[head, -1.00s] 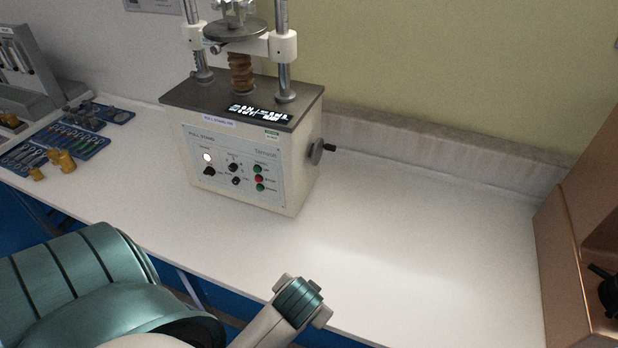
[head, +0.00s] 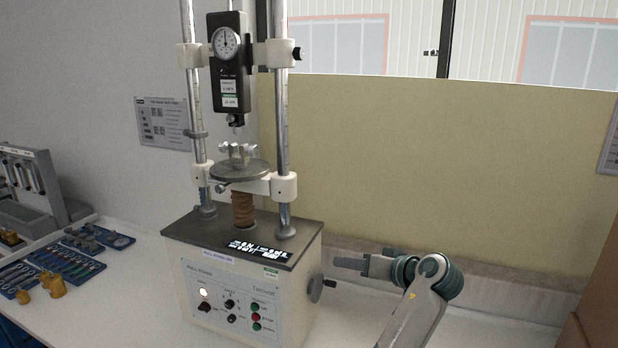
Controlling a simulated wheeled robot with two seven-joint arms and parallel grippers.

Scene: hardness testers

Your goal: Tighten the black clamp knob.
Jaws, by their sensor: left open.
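The black clamp knob (head: 298,54) sticks out from the right side of the white upper clamp block (head: 272,53), on the right column of the pull stand (head: 250,290). My left gripper (head: 349,263) is well below and to the right of the knob, just right of the stand's base, pointing left. It is apart from the knob. I see its fingers nearly edge-on, open, with nothing visible between them. My right gripper is not in view.
A force gauge (head: 228,62) hangs between the columns above a round plate (head: 239,170). Small tools lie on blue trays (head: 60,262) at left. A brown cabinet (head: 598,290) stands at right.

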